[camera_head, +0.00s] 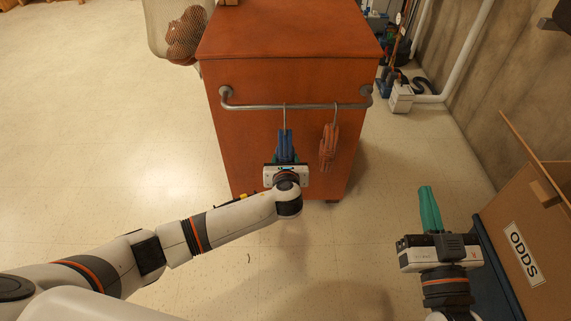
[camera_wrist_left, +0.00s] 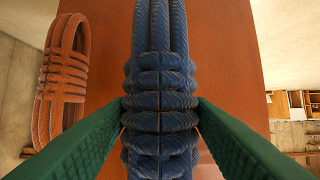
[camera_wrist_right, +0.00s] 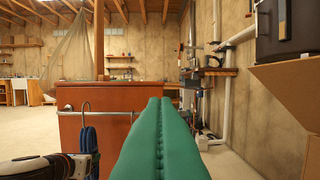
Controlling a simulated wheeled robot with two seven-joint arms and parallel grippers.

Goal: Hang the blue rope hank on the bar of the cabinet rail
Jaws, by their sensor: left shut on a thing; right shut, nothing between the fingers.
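The blue rope hank (camera_head: 285,143) is upright in front of the cabinet (camera_head: 290,75), below the bar (camera_head: 300,106) of its rail. My left gripper (camera_head: 286,161) is shut on its wrapped middle, as the left wrist view shows (camera_wrist_left: 160,121). The hank's thin metal hook (camera_head: 284,116) reaches up to the bar. In the right wrist view the hook (camera_wrist_right: 86,107) overlaps the bar, its curved top a little above it. I cannot tell whether it rests on the bar. My right gripper (camera_head: 430,190) is shut and empty at the right, away from the cabinet.
An orange rope hank (camera_head: 327,149) hangs from the bar just right of the blue one. A cardboard box marked ODDS (camera_head: 522,255) stands right of my right gripper. A mesh basket (camera_head: 158,30) is at the cabinet's back left. The floor at left is clear.

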